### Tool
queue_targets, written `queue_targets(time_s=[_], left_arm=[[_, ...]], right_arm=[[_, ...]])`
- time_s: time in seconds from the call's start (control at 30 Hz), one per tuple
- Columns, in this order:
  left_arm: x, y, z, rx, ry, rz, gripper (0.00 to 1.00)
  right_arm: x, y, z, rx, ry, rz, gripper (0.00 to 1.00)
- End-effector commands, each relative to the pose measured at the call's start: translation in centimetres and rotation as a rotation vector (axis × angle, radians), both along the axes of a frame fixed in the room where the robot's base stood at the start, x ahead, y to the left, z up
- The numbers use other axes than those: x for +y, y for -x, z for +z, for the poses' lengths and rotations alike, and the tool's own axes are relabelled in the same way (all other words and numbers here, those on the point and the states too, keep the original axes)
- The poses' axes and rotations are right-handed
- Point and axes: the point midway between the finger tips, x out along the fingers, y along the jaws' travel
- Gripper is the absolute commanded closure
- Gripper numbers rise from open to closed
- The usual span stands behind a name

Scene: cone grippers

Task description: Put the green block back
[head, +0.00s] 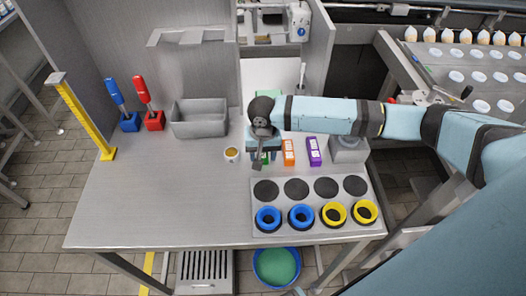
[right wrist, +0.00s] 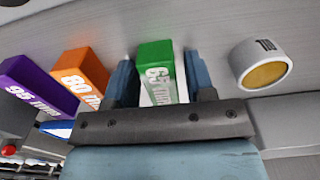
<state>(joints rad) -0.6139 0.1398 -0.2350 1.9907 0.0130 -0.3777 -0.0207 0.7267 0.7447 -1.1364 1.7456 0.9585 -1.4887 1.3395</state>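The green block (right wrist: 156,62), marked 65, stands on the table in the right wrist view. It lies between the two fingers of my right gripper (right wrist: 161,78), which are apart with a narrow gap showing beside the block. In the head view my right gripper (head: 262,153) is over the block and hides most of it. The orange block (head: 288,152), marked 80, and the purple block (head: 314,151), marked 95, stand in a row to its right. My left gripper is not in view.
A small cup with yellow contents (head: 232,154) stands just left of the gripper. A grey bin (head: 199,130) is behind it. A plate with blue and yellow rings (head: 334,213) lies in front. The table's front left is clear.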

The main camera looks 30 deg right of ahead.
Motion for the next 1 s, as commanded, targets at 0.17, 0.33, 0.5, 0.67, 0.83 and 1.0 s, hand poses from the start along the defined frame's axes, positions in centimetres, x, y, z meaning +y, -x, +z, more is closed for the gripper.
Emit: queue_targets(time_s=[0.17, 0.33, 0.5, 0.67, 0.83, 1.0], left_arm=[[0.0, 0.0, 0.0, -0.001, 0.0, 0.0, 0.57], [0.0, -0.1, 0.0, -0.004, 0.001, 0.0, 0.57], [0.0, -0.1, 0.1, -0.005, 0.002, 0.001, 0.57], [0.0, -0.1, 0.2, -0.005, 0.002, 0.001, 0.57], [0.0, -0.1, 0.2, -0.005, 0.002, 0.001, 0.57], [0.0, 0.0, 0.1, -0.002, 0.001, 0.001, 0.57]], right_arm=[[0.0, 0.0, 0.0, 0.0, 0.0, 0.0, 0.43], [0.0, 0.0, 0.1, -0.001, 0.0, 0.0, 0.43], [0.0, 0.0, 2.3, -0.002, 0.0, 0.0, 0.43], [0.0, -0.1, 5.8, -0.004, -0.001, 0.0, 0.43], [0.0, 0.0, 9.3, -0.001, 0.0, 0.0, 0.43], [0.0, 0.0, 11.5, -0.001, -0.002, 0.0, 0.43]])
